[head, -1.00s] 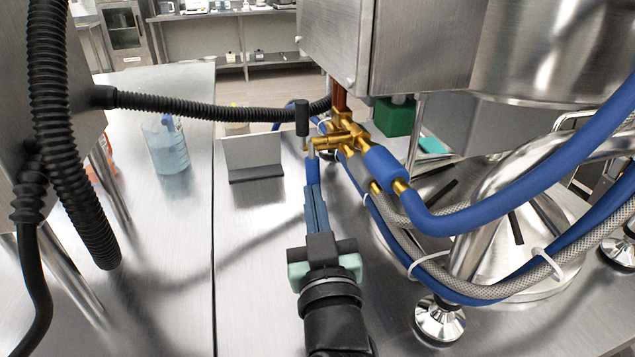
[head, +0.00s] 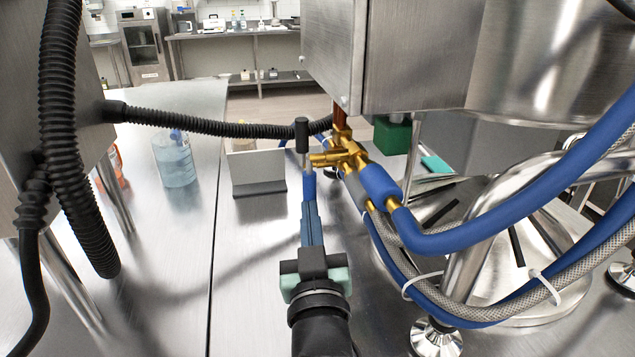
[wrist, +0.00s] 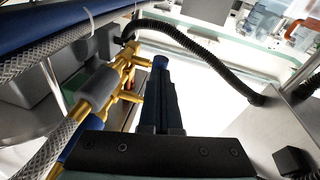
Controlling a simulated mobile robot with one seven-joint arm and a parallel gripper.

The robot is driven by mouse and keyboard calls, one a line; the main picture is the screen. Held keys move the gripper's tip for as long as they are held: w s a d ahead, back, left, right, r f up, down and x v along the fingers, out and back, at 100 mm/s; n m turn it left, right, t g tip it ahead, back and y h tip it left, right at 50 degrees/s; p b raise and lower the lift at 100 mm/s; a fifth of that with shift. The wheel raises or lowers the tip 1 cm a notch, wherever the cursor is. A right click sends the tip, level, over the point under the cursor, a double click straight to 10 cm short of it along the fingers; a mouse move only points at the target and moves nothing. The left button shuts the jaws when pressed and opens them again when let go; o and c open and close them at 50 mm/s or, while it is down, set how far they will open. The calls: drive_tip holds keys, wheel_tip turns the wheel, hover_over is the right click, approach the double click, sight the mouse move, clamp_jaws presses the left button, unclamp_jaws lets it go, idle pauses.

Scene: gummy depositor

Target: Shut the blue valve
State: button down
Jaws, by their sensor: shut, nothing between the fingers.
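The blue valve handle (head: 309,187) hangs below a metal stem on the brass fitting (head: 340,157), at the centre of the head view. In the wrist view its blue end (wrist: 160,62) shows just beyond my fingertips. My gripper (head: 311,207) is shut and empty, with its fingers pointing away from me at the handle. The fingertips overlap the handle in the head view; I cannot tell if they touch it. A second handle, black (head: 302,133), stands upright just above the blue one. The handle's lower part is hidden by my fingers.
Thick blue hoses (head: 470,238) and grey braided hoses run right of my gripper. A black corrugated hose (head: 215,126) crosses behind the valves. A steel stand (head: 257,172) and a bottle (head: 175,160) sit on the table. The table left of my arm is mostly clear.

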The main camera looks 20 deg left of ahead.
drive_tip(key=shift+a, duration=0.1)
drive_tip(key=b+v, duration=0.1)
drive_tip(key=v, duration=0.7)
drive_tip(key=d+r+m+t+h, duration=0.1)
drive_tip(key=d+r+t, duration=0.2)
drive_tip(key=r, duration=0.6)
drive_tip(key=d+r+m+t+h, duration=0.15)
drive_tip(key=d+r, duration=0.25)
drive_tip(key=r, duration=0.6)
drive_tip(key=s+d+r+m+t+h, duration=0.2)
drive_tip(key=s+d+r+t+h, duration=0.15)
drive_tip(key=r, duration=0.35)
drive_tip(key=s+d+r+m+t+h, duration=0.2)
drive_tip(key=s+d+r+h, duration=0.15)
drive_tip(key=r, duration=0.35)
wheel_tip(320, 180, up, 20)
drive_tip(key=p, duration=2)
drive_tip(key=shift+w+a+r+y+p, duration=0.15)
drive_tip(key=shift+w+a+y+p, duration=0.05)
drive_tip(key=shift+y+p, duration=0.25)
